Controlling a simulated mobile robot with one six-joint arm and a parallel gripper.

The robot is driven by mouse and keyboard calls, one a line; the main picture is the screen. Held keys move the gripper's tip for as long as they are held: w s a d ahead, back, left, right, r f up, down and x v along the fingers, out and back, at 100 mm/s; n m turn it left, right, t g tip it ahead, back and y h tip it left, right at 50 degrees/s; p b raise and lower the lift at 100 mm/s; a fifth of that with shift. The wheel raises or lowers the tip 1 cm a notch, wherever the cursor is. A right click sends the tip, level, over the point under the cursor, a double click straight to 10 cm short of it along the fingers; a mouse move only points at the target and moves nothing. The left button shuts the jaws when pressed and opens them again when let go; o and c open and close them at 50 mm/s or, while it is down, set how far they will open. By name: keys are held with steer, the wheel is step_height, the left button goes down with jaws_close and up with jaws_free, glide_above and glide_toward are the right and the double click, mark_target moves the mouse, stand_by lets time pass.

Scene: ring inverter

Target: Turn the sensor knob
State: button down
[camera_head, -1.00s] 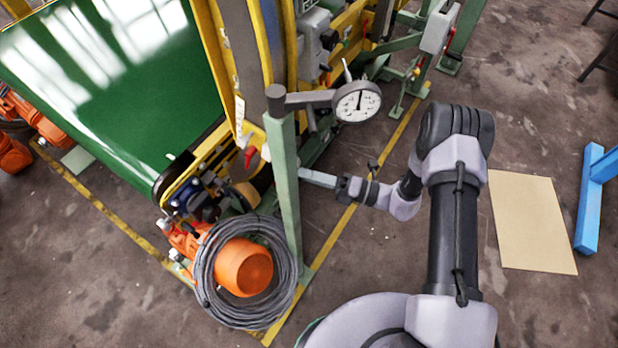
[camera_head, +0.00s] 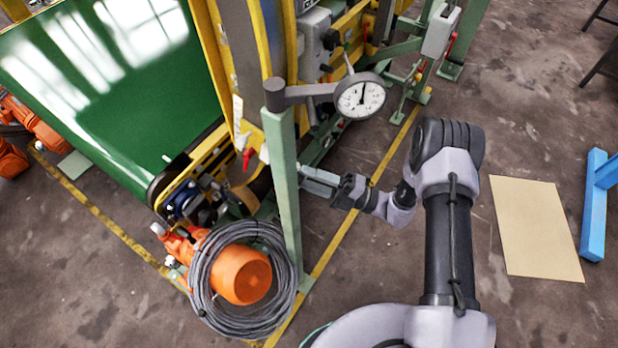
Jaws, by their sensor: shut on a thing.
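My gripper (camera_head: 303,174) is at the right edge of the green post (camera_head: 285,195), with its tips partly hidden by the post. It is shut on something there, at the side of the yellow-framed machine. The thing in its jaws is mostly hidden, so the sensor knob's shape and angle cannot be made out. A pale piece (camera_head: 264,153) shows just left of the post, level with the gripper. A round white dial gauge (camera_head: 361,97) sits on a grey arm from the post's top, above and right of the gripper.
A red lever (camera_head: 248,157) is left of the post. A coiled grey cable (camera_head: 203,290) surrounds an orange motor (camera_head: 240,274) below. The green belt (camera_head: 110,90) is at the left. Open floor lies right of my arm, with a tan sheet (camera_head: 537,228) and a blue stand (camera_head: 592,215).

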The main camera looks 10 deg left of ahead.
stand_by(0.3)
steer(key=c, duration=1.2)
jaws_free()
steer(key=shift+d, duration=0.15)
steer(key=p+v, duration=0.1)
steer(key=v, duration=1.6)
steer(key=shift+p, duration=0.4)
